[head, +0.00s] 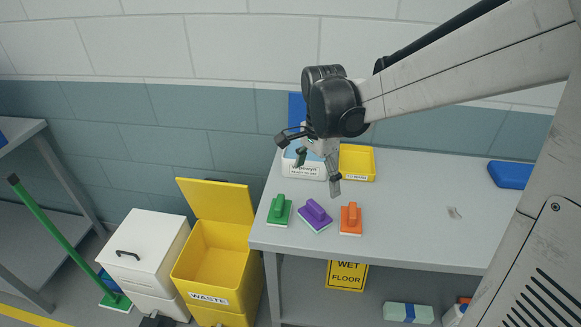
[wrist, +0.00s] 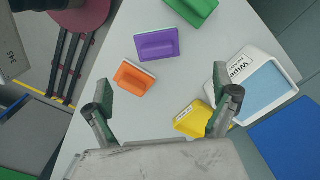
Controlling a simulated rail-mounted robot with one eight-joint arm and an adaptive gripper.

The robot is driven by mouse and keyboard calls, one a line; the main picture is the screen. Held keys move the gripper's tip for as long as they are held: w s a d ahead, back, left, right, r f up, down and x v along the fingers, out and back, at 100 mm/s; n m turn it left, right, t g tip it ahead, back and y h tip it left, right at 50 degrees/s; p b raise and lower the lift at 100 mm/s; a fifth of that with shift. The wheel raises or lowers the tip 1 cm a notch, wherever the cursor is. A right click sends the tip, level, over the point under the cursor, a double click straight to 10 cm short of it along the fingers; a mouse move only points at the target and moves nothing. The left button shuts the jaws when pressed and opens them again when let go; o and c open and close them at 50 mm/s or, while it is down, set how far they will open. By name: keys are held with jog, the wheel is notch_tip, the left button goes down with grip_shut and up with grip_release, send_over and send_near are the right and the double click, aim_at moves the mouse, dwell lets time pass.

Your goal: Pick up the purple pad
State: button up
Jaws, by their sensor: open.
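The purple pad (head: 315,214) lies on the grey table near its front edge, between a green pad (head: 279,210) and an orange pad (head: 350,219). In the wrist view the purple pad (wrist: 157,44) is at the upper middle, its raised handle facing up, with the orange pad (wrist: 134,79) lower left and the green pad (wrist: 192,8) upper right. My gripper (head: 318,178) is above the table, behind and above the pads. In the wrist view its fingers (wrist: 160,98) are spread apart and empty.
A white wipes box (head: 304,168) and a yellow bin (head: 357,162) stand behind the pads, close to my gripper. A blue item (head: 510,174) lies at the table's right. An open yellow waste bin (head: 213,255) stands left of the table. The table's middle right is mostly clear.

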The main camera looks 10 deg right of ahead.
aim_at(315, 206)
notch_tip(315, 206, down, 8)
jog(key=shift+f, duration=0.1)
jog(key=shift+s+d+f, duration=0.1)
jog(key=shift+s+f, duration=0.05)
jog(key=shift+f, duration=1.2)
jog(key=shift+s+d+f, duration=0.1)
jog(key=shift+f, duration=1.25)
jog(key=c, duration=1.4)
jog(key=shift+r, duration=0.1)
jog(key=shift+r, duration=0.4)
jog(key=r, duration=0.3)
jog(key=shift+s+a+r, duration=0.15)
jog(key=shift+a+r, duration=0.1)
jog(key=s+a+r, duration=0.6)
jog(key=s+a, duration=0.1)
jog(key=a, duration=0.1)
jog(key=shift+s+a+r, duration=0.15)
jog(key=shift+s+r, duration=0.05)
jog(key=shift+r, duration=0.05)
